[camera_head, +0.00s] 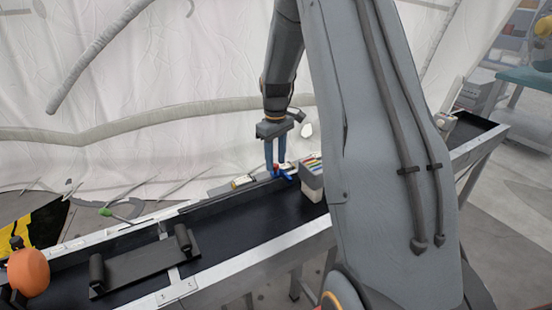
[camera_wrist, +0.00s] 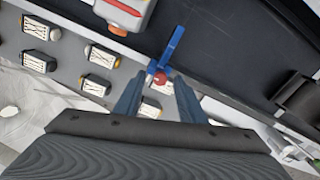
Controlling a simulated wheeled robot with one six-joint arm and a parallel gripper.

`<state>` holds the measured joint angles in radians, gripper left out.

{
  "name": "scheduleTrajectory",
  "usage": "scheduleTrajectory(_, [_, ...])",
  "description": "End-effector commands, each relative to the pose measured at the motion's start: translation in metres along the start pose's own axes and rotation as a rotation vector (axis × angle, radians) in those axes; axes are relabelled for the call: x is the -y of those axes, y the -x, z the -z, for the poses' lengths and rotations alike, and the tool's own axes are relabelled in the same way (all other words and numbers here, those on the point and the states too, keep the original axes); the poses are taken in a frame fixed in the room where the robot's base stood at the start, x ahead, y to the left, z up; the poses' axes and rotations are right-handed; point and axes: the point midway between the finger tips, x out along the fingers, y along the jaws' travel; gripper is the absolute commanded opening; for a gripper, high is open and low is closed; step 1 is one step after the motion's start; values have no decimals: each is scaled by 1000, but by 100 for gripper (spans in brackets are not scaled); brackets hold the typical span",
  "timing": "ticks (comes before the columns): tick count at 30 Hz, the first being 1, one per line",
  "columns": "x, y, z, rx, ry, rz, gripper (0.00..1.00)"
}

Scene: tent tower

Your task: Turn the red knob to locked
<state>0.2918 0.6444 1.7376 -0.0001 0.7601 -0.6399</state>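A small red knob (camera_wrist: 160,79) shows in the wrist view between and just beyond my fingertips. A blue bar (camera_wrist: 171,48) runs up from beside it over the black belt. My gripper (camera_wrist: 159,88) has its two blue-grey fingers spread apart, with a gap on both sides of the knob; I see no clear contact. In the head view my gripper (camera_head: 276,160) points down at the back edge of the conveyor, with the blue bar (camera_head: 286,176) at its tips. The knob is tiny there, and its locked or unlocked marking cannot be read.
A grey-white box with colored strips (camera_head: 312,180) stands close right of my gripper. The conveyor (camera_head: 250,217) has a black plate with two rollers (camera_head: 145,262) at left. Several small labelled units (camera_wrist: 100,57) line the edge. White tent fabric (camera_head: 150,80) hangs behind.

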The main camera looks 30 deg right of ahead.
Motion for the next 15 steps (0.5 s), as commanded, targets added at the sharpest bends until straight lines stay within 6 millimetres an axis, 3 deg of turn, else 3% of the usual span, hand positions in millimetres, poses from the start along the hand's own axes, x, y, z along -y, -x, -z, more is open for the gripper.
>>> scheduleTrajectory(9, [0,-4,0,-1,0,0,36])
scheduleTrajectory(15, [0,-4,0,-1,0,0,4])
